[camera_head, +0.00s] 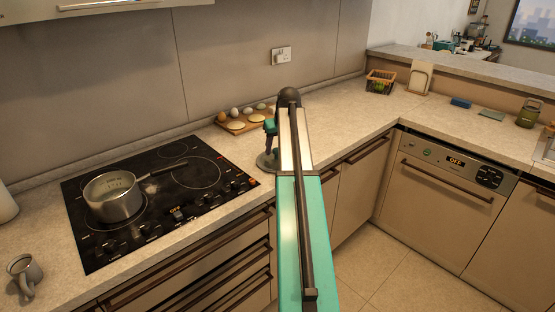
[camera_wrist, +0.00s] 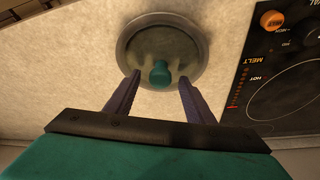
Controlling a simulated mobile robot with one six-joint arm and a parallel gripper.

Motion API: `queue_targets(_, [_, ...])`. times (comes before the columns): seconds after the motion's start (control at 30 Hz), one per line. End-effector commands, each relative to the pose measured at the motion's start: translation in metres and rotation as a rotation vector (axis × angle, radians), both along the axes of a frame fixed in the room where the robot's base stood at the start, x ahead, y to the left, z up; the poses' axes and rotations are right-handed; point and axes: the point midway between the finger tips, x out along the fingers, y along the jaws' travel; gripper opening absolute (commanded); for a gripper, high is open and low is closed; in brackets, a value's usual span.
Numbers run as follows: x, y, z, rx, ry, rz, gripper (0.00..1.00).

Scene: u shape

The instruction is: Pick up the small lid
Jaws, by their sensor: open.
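The small lid (camera_wrist: 135,46) is round, with a metal rim, a see-through middle and a teal knob (camera_wrist: 160,73). It lies on the light counter just beside the hob in the wrist view. My gripper (camera_wrist: 158,77) is open above the lid, with one finger on each side of the knob. I cannot tell whether the fingers touch the lid. In the head view the lid (camera_head: 265,161) shows as a grey edge, partly hidden behind my arm and gripper (camera_head: 269,151).
The black hob (camera_head: 190,212) is left of the lid, with a metal pot (camera_head: 113,198) on it. A wooden board (camera_head: 240,124) with eggs and round pale items lies behind. The counter beyond, right of my arm, is mostly clear.

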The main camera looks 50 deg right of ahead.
Motion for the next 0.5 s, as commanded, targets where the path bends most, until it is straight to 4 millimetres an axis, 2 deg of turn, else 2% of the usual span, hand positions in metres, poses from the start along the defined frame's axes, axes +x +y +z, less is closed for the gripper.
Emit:
queue_targets(0.2, [0.006, -0.003, -0.017, 0.0, 0.001, 0.0, 0.49])
queue_targets(0.5, [0.007, -0.004, -0.019, -0.001, 0.0, 0.0, 0.49])
